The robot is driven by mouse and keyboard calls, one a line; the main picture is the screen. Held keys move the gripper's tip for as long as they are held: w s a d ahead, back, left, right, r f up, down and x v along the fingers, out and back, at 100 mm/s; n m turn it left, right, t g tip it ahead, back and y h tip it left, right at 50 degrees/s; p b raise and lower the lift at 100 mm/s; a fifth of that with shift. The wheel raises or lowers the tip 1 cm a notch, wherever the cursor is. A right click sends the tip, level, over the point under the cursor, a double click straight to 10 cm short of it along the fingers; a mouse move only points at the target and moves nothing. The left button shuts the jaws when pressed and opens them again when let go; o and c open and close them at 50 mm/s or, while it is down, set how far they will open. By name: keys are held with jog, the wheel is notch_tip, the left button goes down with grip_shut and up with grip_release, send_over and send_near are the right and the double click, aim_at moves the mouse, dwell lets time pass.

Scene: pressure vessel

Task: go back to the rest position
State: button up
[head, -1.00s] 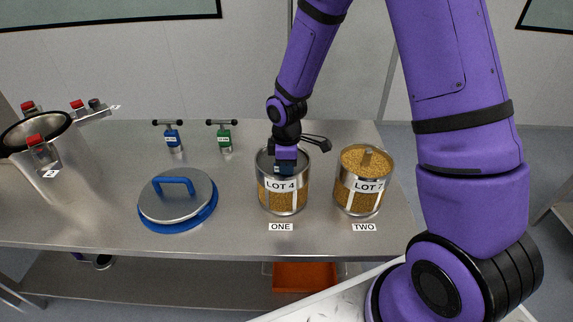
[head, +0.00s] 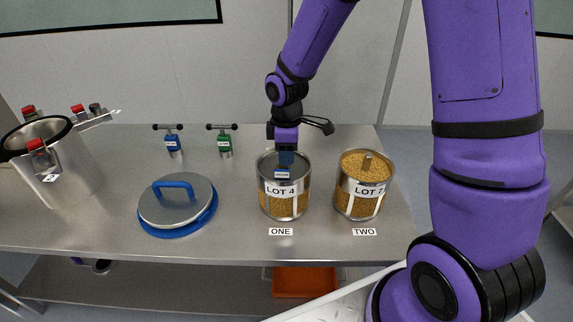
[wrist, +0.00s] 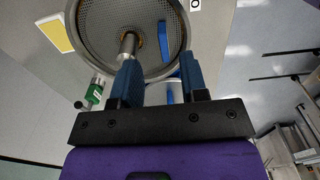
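My gripper (head: 286,168) is just above the open top of the LOT 4 can (head: 284,203), which stands at label ONE. In the wrist view its two blue fingers (wrist: 163,68) are spread apart with nothing between them. Beyond them is the can's round mouth, with a perforated grey disc (wrist: 95,28) inside and a metal post (wrist: 128,46) standing on it. The post is beside the left finger; whether they touch I cannot tell. My arm reaches in from the right and hangs down over the can.
The LOT 7 can (head: 361,194), full of yellow grains, stands close on the right at label TWO. A blue-rimmed lid (head: 172,212) lies to the left. Blue (head: 172,141) and green (head: 223,142) T-handled tools stand behind. An open steel vessel (head: 50,175) with clamps is at far left.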

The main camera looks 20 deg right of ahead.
jog(key=s+d+r+m+t, duration=0.1)
jog(key=s+d+r+m, duration=0.15)
jog(key=r, duration=0.45)
jog(key=s+d+r+m+t, duration=0.1)
jog(key=s+r+m, duration=0.1)
jog(key=s+r, duration=0.3)
jog(key=s+d+r+m+t, duration=0.1)
jog(key=s+r+m, duration=0.1)
jog(key=r, duration=0.6)
jog(key=s+d+r+m+t, duration=0.1)
jog(key=s+r+m, duration=0.2)
jog(key=s, duration=0.4)
jog(key=s+d+r+m+t, duration=0.1)
jog(key=s+d+r+m, duration=0.1)
jog(key=s+r+m, duration=0.2)
jog(key=s, duration=0.3)
jog(key=shift+s, duration=0.4)
